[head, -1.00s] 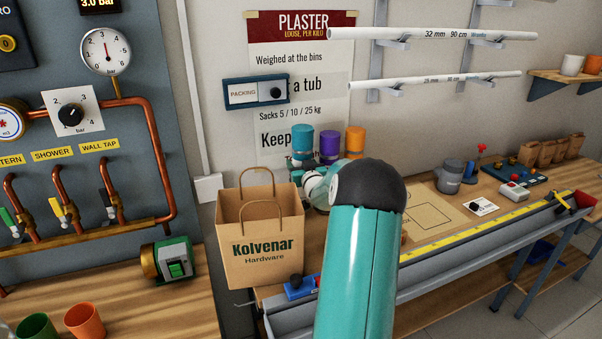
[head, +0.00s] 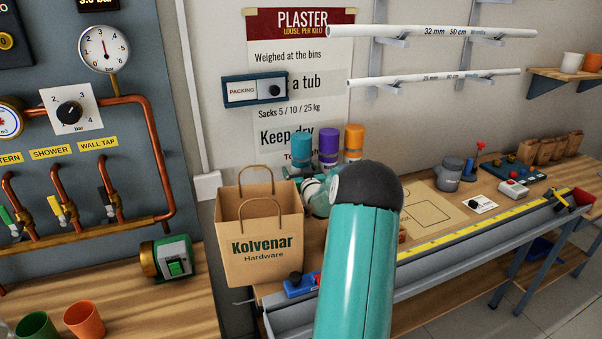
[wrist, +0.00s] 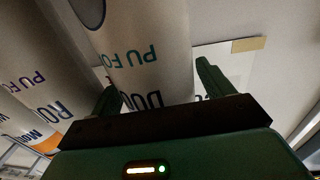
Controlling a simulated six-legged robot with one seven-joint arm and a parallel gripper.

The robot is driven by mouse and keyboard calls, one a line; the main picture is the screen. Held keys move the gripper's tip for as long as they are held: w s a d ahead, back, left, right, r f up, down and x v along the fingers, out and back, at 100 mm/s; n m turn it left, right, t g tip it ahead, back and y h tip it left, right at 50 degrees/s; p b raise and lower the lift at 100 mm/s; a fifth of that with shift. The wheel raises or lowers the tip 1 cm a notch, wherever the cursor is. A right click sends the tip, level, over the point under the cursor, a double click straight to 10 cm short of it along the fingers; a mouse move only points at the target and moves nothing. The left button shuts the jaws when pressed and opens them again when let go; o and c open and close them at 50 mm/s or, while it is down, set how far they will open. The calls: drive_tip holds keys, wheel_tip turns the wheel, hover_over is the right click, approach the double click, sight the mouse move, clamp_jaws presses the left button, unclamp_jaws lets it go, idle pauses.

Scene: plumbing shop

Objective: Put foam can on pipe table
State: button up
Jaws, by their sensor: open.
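Three foam cans stand upright in a row by the wall, behind the paper bag in the head view: teal-capped (head: 301,146), purple-capped (head: 328,145) and orange-capped (head: 354,140). My gripper (wrist: 158,88) is open in the wrist view, its fingers on either side of the white can with teal lettering (wrist: 145,50). I cannot tell whether they touch it. The purple-lettered can (wrist: 40,75) is beside it. In the head view my arm and the bag hide the cans' lower parts. Which surface is the pipe table is not labelled; a wooden table (head: 200,290) stands below the copper pipes.
A Kolvenar paper bag (head: 260,235) stands close in front of the cans. The long bench (head: 425,235) holds a yellow measure (head: 480,228) along its front. The left table carries a green device (head: 172,258) and cups (head: 84,320). White pipes (head: 430,33) stick out above.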

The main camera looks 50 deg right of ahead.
drive_tip(key=v, duration=1.2)
drive_tip(key=shift+r, duration=0.2)
drive_tip(key=shift+s+a, duration=0.1)
drive_tip(key=shift+s, duration=0.05)
